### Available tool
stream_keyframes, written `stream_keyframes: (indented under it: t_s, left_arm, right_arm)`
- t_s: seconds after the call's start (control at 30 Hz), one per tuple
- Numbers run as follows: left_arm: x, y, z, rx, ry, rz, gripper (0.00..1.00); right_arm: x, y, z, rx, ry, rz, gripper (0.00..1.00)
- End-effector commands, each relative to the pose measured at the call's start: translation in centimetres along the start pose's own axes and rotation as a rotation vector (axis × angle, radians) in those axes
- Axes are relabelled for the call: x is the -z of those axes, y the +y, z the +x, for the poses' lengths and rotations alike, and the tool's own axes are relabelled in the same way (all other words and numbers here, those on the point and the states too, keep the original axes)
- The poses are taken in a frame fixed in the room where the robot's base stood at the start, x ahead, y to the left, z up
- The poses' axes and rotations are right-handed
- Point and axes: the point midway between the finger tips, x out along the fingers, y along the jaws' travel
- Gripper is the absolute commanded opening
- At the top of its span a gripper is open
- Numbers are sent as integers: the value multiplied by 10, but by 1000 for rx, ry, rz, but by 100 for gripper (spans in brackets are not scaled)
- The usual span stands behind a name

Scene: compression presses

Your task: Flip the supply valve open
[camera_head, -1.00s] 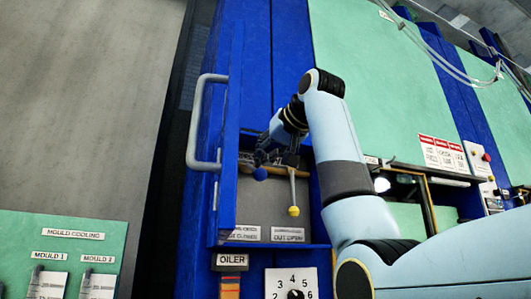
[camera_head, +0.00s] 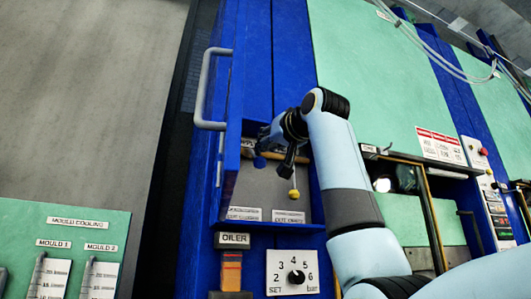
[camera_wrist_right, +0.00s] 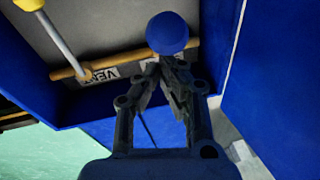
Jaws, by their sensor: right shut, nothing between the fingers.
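Inside an open blue cabinet (camera_head: 230,190), two ball-ended levers hang from a brass-coloured pipe (camera_head: 280,157). One has a blue ball (camera_head: 259,162), the other a pale stem and yellow ball (camera_head: 293,194). In the right wrist view the blue ball (camera_wrist_right: 167,33) is just past the tips of my right gripper (camera_wrist_right: 162,66); I cannot tell whether they touch. The yellow lever (camera_wrist_right: 55,38) is to the left, beside a VENT label (camera_wrist_right: 100,75). My right gripper (camera_head: 285,170) is shut and empty. My left gripper is not in view.
The cabinet's blue door with a grey handle (camera_head: 207,95) stands open on the left. Below are label plates (camera_head: 288,216), an oiler (camera_head: 231,265) and a numbered dial (camera_head: 293,272). A mould cooling panel (camera_head: 60,240) is at lower left.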

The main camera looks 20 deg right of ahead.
Motion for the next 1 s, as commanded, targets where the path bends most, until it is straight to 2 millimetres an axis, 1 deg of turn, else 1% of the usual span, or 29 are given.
stream_keyframes:
  t_s: [0.03, 0.1, 0.2, 0.3, 0.5, 0.67, 1.0]
  left_arm:
    - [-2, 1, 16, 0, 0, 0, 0]
    - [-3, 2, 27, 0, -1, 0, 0]
    - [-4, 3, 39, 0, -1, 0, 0]
    - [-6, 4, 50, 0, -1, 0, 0]
    - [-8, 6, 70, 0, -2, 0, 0]
    - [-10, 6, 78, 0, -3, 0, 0]
    - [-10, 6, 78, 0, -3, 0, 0]
  right_arm:
    - [-14, 2, 0, 5, 31, -4, 0]
    - [-17, 2, 1, 8, 53, -8, 0]
    - [-24, 4, 4, 7, 50, -7, 0]
    - [-34, 6, 8, 20, 143, -20, 0]
    - [-47, 9, 17, 45, 325, -45, 0]
    - [-53, 11, 26, 63, 451, -62, 0]
    - [-58, 14, 38, 63, 448, -62, 0]
